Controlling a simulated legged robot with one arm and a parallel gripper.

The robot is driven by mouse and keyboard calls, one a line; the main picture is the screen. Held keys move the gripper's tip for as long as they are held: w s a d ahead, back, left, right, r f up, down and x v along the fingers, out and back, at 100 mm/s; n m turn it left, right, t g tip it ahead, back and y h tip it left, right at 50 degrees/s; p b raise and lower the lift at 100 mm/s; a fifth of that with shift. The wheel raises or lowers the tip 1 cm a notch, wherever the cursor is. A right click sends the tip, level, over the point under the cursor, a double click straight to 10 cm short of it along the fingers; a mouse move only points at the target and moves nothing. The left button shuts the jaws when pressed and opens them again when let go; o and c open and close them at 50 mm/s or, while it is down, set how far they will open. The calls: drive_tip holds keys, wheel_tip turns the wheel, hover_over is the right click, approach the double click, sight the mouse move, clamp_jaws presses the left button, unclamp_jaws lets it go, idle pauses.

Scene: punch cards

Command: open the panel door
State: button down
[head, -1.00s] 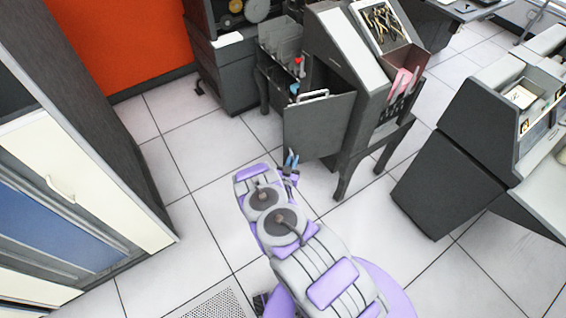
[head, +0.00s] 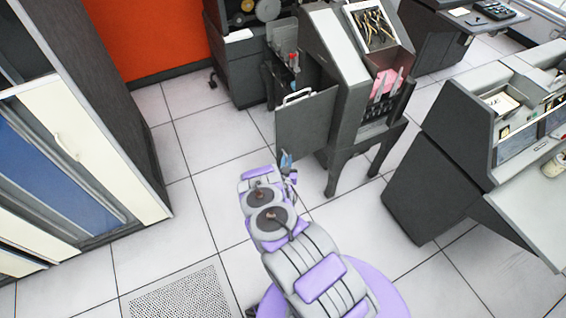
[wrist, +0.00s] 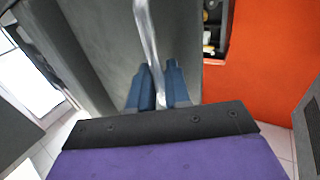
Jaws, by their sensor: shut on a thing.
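The panel door (head: 303,128) is a dark grey panel standing out from the left side of the grey punch card machine (head: 350,80). A white bar handle (head: 297,97) shows at its top. My gripper (head: 287,163) is at the door's lower left edge in the head view. In the wrist view, the blue fingers of my gripper (wrist: 158,88) are closed around a pale metal bar (wrist: 147,40) in front of grey surfaces. The exact contact is hidden between the fingers.
A cream and blue cabinet (head: 85,140) stands at the left. A grey console (head: 445,150) stands at the right. An orange wall (head: 140,35) is behind, with a dark machine (head: 235,60) by it. Tiled floor (head: 215,200) is clear left of the door.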

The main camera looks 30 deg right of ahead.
drive_tip(key=shift+s+d, duration=0.1)
drive_tip(key=shift+d, duration=0.1)
drive_tip(key=c, duration=1.3)
unclamp_jaws()
drive_tip(key=shift+o, duration=0.2)
drive_tip(key=shift+s+a, duration=0.1)
drive_tip(key=v, duration=1.7)
drive_tip(key=shift+b, duration=0.35)
drive_tip(key=shift+s+f, duration=0.1)
drive_tip(key=shift+f, duration=0.05)
